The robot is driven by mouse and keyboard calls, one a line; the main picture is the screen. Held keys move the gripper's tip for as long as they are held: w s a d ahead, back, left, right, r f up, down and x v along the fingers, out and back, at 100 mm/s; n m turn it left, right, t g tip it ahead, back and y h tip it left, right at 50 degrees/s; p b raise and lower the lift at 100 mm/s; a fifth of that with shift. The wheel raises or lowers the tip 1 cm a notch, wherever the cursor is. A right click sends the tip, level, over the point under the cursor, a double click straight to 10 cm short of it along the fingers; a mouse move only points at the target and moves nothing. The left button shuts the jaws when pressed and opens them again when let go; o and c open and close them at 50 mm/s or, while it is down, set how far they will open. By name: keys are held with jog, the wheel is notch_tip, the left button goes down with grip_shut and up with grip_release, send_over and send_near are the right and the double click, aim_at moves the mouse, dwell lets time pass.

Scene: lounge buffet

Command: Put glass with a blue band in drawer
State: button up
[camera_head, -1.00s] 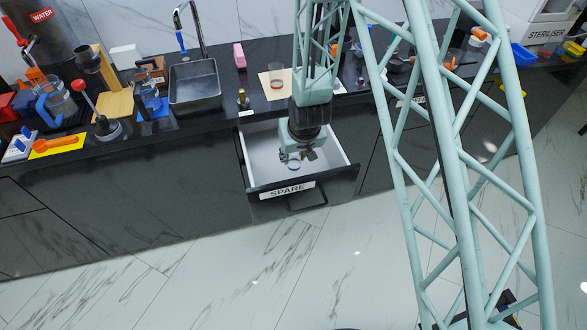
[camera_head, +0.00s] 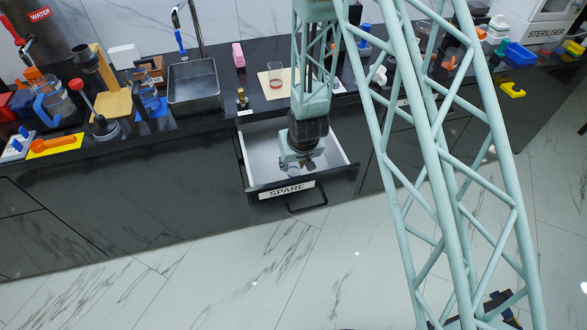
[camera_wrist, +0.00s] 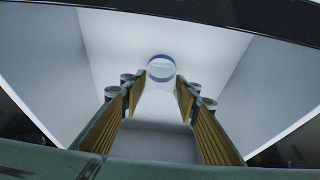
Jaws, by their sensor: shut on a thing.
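The spare drawer (camera_head: 262,150) stands open below the counter, its front labelled SPARE, with a white interior. My gripper (camera_head: 299,168) is inside the drawer's opening, pointing down. It is shut on the glass with a blue band (camera_head: 293,171), a small clear glass mostly hidden by my gripper in the head view. In the wrist view the glass (camera_wrist: 161,70) shows its round blue rim between the fingertips of my gripper (camera_wrist: 156,84), with the white drawer interior around it. I cannot tell whether the glass touches the drawer bottom.
Another glass (camera_head: 275,82), with a reddish band, stands on a beige board (camera_head: 264,79) on the counter. A sink (camera_head: 194,86) is to the left. A small brass item (camera_head: 242,98) stands near the counter edge above the drawer.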

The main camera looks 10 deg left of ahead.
jog(key=shift+f, duration=1.2)
jog(key=shift+f+b, duration=0.15)
jog(key=shift+b, duration=0.15)
jog(key=o, duration=0.9)
jog(key=shift+s+r, duration=0.1)
jog(key=shift+r, duration=0.45)
jog(key=shift+p+v, duration=1)
jog(key=shift+v, duration=4.6)
jog(key=shift+s, duration=0.15)
jog(key=shift+d+r, duration=0.1)
